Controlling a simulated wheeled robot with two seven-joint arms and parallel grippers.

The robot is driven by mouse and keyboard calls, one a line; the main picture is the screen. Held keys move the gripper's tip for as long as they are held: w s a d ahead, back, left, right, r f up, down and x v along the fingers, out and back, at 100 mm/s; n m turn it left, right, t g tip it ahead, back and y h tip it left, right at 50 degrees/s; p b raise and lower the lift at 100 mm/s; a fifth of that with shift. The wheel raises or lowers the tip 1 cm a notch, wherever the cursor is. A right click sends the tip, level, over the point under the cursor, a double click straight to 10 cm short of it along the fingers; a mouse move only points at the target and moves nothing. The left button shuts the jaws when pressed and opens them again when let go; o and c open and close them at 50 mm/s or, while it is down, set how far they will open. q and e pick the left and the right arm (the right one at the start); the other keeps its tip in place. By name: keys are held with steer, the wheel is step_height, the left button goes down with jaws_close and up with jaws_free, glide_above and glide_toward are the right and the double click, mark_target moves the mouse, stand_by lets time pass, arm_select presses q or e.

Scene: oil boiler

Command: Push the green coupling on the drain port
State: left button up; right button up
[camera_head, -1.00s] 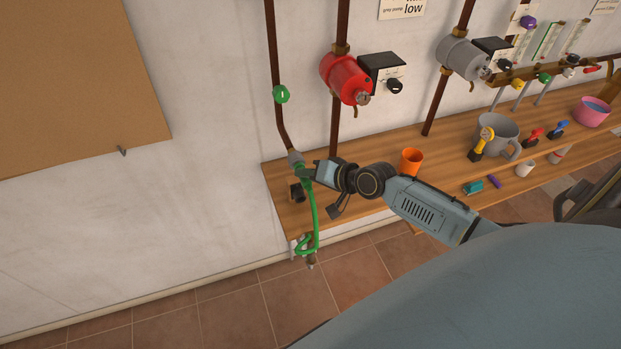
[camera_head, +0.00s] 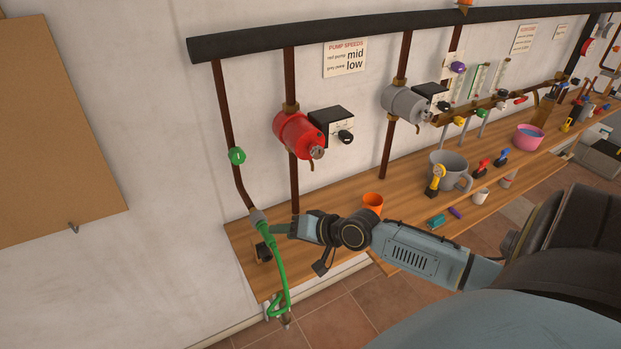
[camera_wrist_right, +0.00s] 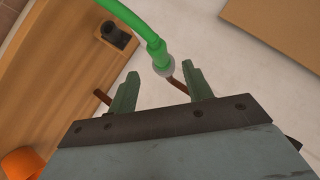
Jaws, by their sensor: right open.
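The green coupling (camera_head: 263,229) is at the upper end of a green hose (camera_head: 280,270). It meets the grey drain port (camera_head: 256,215) at the bottom of the leftmost brown pipe. My right gripper (camera_head: 277,229) is just right of the coupling. In the right wrist view, my right gripper's (camera_wrist_right: 161,78) two fingers are spread with nothing gripped. The coupling (camera_wrist_right: 156,48) and the grey port (camera_wrist_right: 165,66) show just beyond and between the fingertips. Whether the coupling is fully seated cannot be told. My left gripper is not in view.
A small black item (camera_head: 263,252) sits on the wooden bench (camera_head: 315,262) below the port. An orange cup (camera_head: 373,202) stands near my right forearm. The red pump (camera_head: 297,135) hangs on the wall above.

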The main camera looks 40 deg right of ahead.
steer(key=v, duration=0.8)
steer(key=shift+r, duration=0.1)
